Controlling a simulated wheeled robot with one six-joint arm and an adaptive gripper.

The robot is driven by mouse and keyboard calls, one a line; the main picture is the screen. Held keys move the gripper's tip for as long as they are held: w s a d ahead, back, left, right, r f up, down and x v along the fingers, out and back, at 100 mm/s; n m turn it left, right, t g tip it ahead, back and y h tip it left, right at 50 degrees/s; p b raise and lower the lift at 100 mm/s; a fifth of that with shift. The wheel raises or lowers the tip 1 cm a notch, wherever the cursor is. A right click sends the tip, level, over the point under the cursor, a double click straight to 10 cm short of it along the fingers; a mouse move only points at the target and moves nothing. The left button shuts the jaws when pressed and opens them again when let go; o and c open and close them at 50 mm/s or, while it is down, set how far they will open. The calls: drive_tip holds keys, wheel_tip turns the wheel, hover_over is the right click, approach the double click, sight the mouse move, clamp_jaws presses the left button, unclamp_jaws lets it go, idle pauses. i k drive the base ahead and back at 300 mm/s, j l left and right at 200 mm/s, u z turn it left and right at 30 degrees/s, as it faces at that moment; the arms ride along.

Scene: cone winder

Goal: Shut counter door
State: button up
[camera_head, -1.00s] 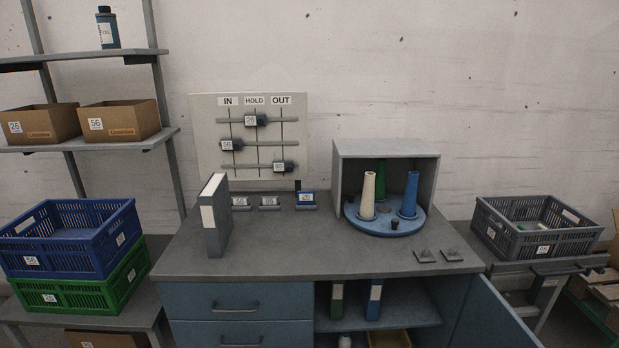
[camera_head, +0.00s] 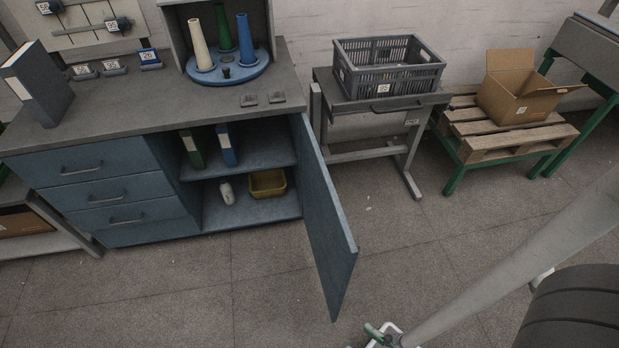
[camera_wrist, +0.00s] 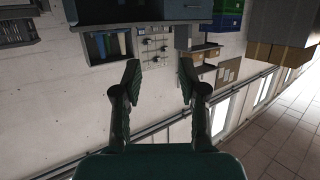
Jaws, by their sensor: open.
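The counter door (camera_head: 326,222) is a blue panel hinged at the right side of the counter's open cupboard. In the head view it stands swung wide open, its free edge out over the floor toward me. The counter (camera_head: 110,130) has a grey top and blue drawers, all shut, left of the cupboard. My gripper (camera_wrist: 158,85) shows in the wrist view with its two fingers wide apart and nothing between them. It is far from the door and faces the wall side of the room.
Inside the cupboard are binders (camera_head: 227,145), a white bottle (camera_head: 227,191) and a yellow bin (camera_head: 268,184). Right of the door stand a grey side table with a grey crate (camera_head: 388,78) and a pallet (camera_head: 500,134) with an open carton (camera_head: 516,100). The floor before the door is clear.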

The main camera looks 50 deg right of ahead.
sight(335, 253)
drive_tip(key=k+l, duration=0.1)
drive_tip(key=l, duration=0.3)
drive_tip(key=k+l+u, duration=0.1)
drive_tip(key=l, duration=0.3)
drive_tip(key=k+l+u, duration=0.1)
drive_tip(key=l, duration=0.3)
drive_tip(key=k+l, duration=0.1)
drive_tip(key=l, duration=0.25)
drive_tip(key=k+l+u, duration=0.1)
drive_tip(key=l, duration=0.3)
drive_tip(key=k+l, duration=0.15)
drive_tip(key=l, duration=0.2)
drive_tip(key=k+l+z, duration=0.15)
drive_tip(key=k, duration=0.1)
